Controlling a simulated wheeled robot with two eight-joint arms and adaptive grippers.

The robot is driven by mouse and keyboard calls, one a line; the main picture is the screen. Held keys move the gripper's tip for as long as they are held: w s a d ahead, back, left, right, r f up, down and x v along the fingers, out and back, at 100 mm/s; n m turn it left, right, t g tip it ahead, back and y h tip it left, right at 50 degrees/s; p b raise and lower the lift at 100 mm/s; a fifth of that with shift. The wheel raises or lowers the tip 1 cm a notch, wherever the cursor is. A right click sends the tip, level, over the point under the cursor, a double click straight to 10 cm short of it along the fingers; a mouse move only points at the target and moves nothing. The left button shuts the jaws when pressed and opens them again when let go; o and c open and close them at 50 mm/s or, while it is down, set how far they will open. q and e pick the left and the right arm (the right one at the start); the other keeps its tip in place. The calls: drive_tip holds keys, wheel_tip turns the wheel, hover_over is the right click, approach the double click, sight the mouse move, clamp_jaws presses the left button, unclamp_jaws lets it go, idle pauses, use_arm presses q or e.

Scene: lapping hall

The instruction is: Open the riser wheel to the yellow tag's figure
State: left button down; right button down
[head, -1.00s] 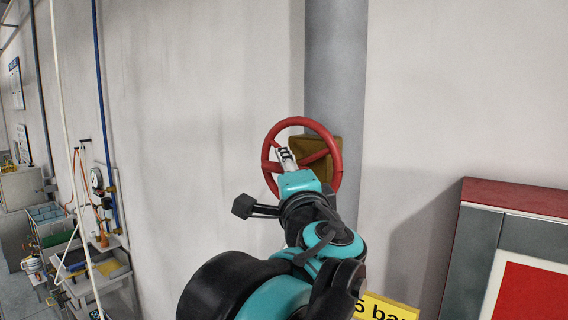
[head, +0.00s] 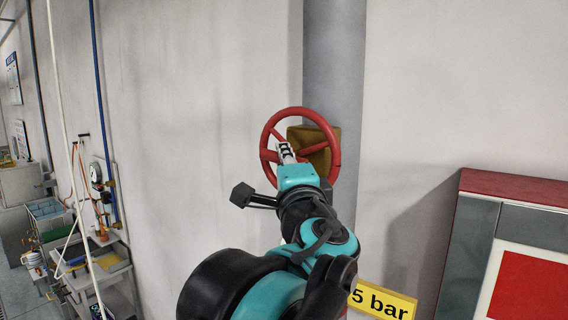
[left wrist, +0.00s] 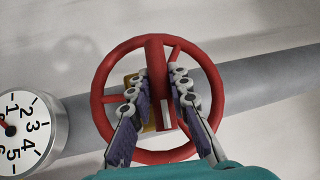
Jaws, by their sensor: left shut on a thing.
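The red riser wheel (head: 338,144) is mounted in front of the grey riser pipe (head: 335,60). It fills the middle of the left wrist view (left wrist: 106,75). My left gripper (head: 287,152) is at the wheel's left-centre in the head view. In the left wrist view its fingers (left wrist: 160,95) lie on both sides of a red spoke with a white mark, shut on the wheel. The yellow tag (head: 383,302) reads "5 bar"; my arm hides its left end. A white gauge (left wrist: 28,132) is cut off at the left wrist view's edge, and its reading is unclear. My right gripper is out of view.
A brown block (head: 312,143) sits behind the wheel on the pipe. A red and grey cabinet (head: 510,215) stands at the right. A bench with bins and a gauge (head: 95,173) is at the far left. The wall beside the wheel is clear.

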use_arm(q)
drive_tip(key=m+t+b, duration=0.1)
drive_tip(key=m+b, duration=0.1)
drive_tip(key=shift+a+f+m+t+h, duration=0.1)
drive_tip(key=shift+f+m+t+h, duration=0.1)
drive_tip(key=shift+m+t+h, duration=0.15)
drive_tip(key=shift+m+t+h+b, duration=0.65)
drive_tip(key=shift+m+t, duration=0.1)
drive_tip(key=shift+m, duration=0.2)
drive_tip(key=shift+r+m, duration=0.1)
drive_tip(key=shift+m, duration=0.2)
drive_tip(key=c, duration=1.4)
unclamp_jaws()
drive_tip(key=shift+v, duration=5.95)
